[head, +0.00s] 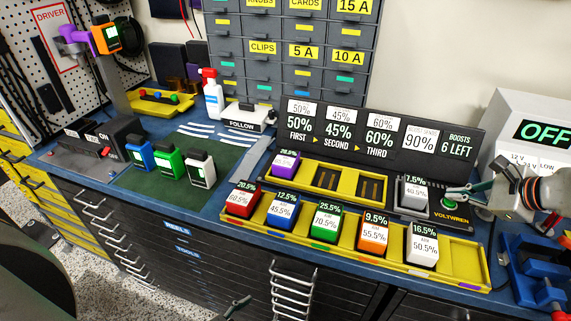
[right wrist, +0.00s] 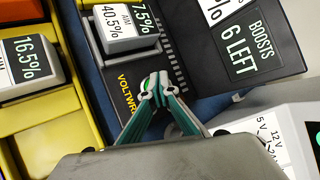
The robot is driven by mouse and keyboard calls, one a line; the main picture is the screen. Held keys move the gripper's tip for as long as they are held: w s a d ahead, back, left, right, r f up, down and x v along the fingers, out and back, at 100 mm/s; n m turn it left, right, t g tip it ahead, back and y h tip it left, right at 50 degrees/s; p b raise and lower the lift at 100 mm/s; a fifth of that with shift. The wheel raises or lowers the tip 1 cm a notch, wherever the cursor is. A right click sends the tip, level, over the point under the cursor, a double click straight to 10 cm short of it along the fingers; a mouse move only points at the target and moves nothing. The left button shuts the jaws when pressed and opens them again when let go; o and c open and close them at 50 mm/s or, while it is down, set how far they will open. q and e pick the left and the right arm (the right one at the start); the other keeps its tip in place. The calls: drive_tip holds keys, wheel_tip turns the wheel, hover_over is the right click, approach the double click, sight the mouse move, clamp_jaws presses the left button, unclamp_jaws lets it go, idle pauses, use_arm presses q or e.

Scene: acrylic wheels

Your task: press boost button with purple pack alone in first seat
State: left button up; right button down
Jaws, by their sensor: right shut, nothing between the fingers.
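The purple pack (head: 286,164) sits in the leftmost seat of the upper yellow rack (head: 313,198); the other two seats are empty. A black VOLTWREN unit (head: 405,208) stands at the rack's right end, with a white pack (head: 413,193) in it. My right gripper (head: 449,190) is shut and empty over the right part of this unit, and also shows in the right wrist view (right wrist: 155,88). A green spot, perhaps the boost button (head: 449,203), shows just below the fingertips; contact cannot be told. A fingertip of my left gripper (head: 236,305) shows at the bottom edge.
The front yellow rack (head: 455,272) holds red, blue, green, orange and white packs; its right end is empty. The black sign (head: 470,140) behind reads "BOOSTS 6 LEFT". A white box (head: 530,115) reading OFF stands close behind my right gripper. Three more packs stand on a green mat (head: 120,185).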

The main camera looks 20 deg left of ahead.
sight(452, 204)
drive_tip(key=shift+f, duration=0.4)
idle(0.4)
drive_tip(key=shift+r, duration=0.1)
drive_tip(key=shift+r+p, duration=0.35)
drive_tip(key=shift+r, duration=0.4)
wheel_tip(452, 204, up, 6)
drive_tip(key=p, duration=0.3)
drive_tip(key=shift+p, duration=0.35)
idle(5.4)
